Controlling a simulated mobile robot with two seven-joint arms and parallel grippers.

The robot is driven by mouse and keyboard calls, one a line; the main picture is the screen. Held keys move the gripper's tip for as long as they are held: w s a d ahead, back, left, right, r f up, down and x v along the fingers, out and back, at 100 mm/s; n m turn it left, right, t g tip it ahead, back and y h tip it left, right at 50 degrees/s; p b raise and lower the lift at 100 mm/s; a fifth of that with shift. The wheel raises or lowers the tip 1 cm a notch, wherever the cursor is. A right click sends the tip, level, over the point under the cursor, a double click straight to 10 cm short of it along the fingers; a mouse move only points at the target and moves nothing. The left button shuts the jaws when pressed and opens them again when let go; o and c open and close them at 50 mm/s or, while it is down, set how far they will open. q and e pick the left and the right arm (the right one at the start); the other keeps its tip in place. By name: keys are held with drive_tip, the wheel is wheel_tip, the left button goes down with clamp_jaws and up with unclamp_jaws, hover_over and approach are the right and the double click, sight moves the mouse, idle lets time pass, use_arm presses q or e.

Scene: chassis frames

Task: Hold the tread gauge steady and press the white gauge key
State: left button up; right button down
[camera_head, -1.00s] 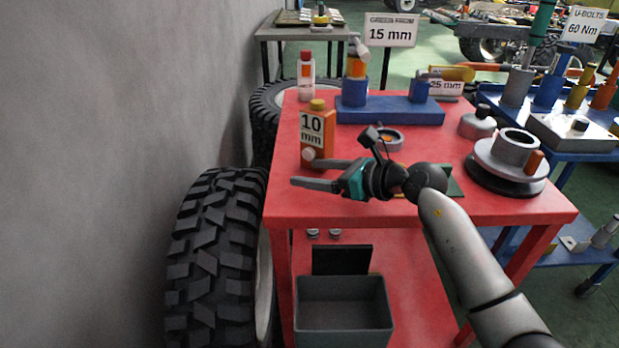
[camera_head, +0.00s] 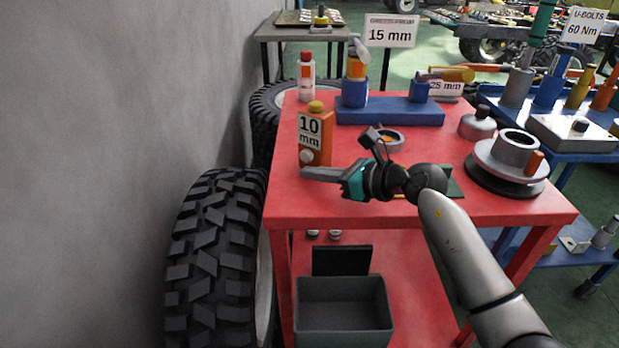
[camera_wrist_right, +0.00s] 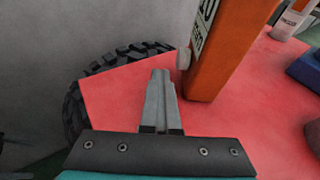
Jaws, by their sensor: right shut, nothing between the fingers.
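The tread gauge is an orange box with a yellow top and a "10 mm" label (camera_head: 317,151). It stands upright at the left of the red table. The white gauge key (camera_head: 306,157) is a round knob low on its left front; it also shows in the right wrist view (camera_wrist_right: 183,58). My right gripper (camera_head: 304,173) is shut and empty, its fingers just in front of and below the key, apart from the gauge's body. In the right wrist view the shut fingertips (camera_wrist_right: 160,75) are left of the orange body (camera_wrist_right: 225,50). My left gripper is not in view.
The red table (camera_head: 400,205) carries a blue stand (camera_head: 390,115), a grey ring (camera_head: 388,140) and a hub on a disc (camera_head: 508,165). A grey bin (camera_head: 343,315) sits below. Large tyres (camera_head: 215,260) and a wall flank the left.

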unclamp_jaws()
idle(0.7)
